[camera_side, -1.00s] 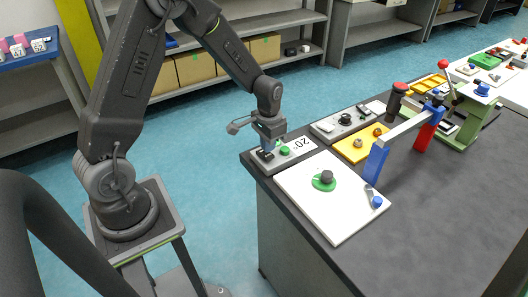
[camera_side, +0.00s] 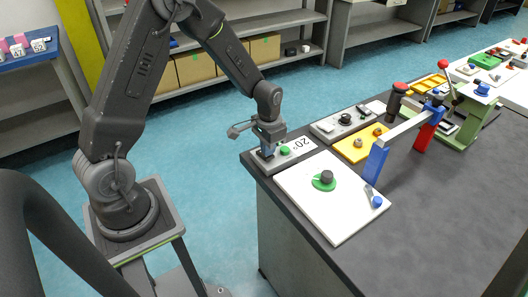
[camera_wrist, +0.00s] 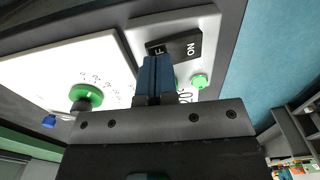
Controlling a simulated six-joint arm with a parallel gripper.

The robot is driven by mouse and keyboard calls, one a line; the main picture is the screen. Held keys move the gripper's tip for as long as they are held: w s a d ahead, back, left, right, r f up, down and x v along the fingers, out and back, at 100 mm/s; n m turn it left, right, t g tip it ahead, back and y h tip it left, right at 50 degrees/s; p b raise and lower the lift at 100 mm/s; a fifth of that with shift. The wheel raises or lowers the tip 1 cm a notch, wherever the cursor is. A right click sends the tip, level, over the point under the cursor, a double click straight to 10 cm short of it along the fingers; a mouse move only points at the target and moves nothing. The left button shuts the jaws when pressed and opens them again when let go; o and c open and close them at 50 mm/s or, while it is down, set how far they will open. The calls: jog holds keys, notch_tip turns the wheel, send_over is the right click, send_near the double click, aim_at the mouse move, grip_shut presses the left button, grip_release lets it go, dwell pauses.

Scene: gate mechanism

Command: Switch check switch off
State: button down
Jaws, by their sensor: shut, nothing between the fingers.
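The check switch (camera_wrist: 182,46) is a black rocker with white lettering, on a light grey panel at the near left corner of the table. In the wrist view its "ON" end is at the right, and an "F" of the other label shows at the left, partly covered by my fingers. My gripper (camera_wrist: 154,76) has its blue fingers shut together, with nothing between them. In the side view my gripper (camera_side: 267,151) points down at the switch and hides most of it. I cannot tell whether the fingertips touch the rocker.
A green button (camera_side: 285,150) sits on the same panel, close beside my gripper, with a "20°" label. A white board (camera_side: 330,209) with a green-based dial (camera_side: 325,180) lies nearer the camera. A blue-and-red gate frame (camera_side: 400,132) stands further right.

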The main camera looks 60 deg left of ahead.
jog(key=shift+f, duration=0.65)
jog(key=shift+r, duration=3.55)
jog(key=shift+d+r, duration=0.15)
jog(key=shift+r, duration=0.2)
jog(key=s+d+r+t, duration=0.1)
jog(key=s+d+r, duration=0.25)
jog(key=r, duration=0.25)
jog(key=s+d+r+t, duration=0.2)
jog(key=s+r, duration=0.2)
jog(key=r, duration=0.2)
jog(key=s+d+r+t, duration=0.2)
jog(key=s+r, duration=0.3)
jog(key=s, duration=0.6)
jog(key=shift+s+d+r+t, duration=0.25)
jog(key=shift+d+r+t, duration=0.1)
jog(key=shift+d, duration=0.55)
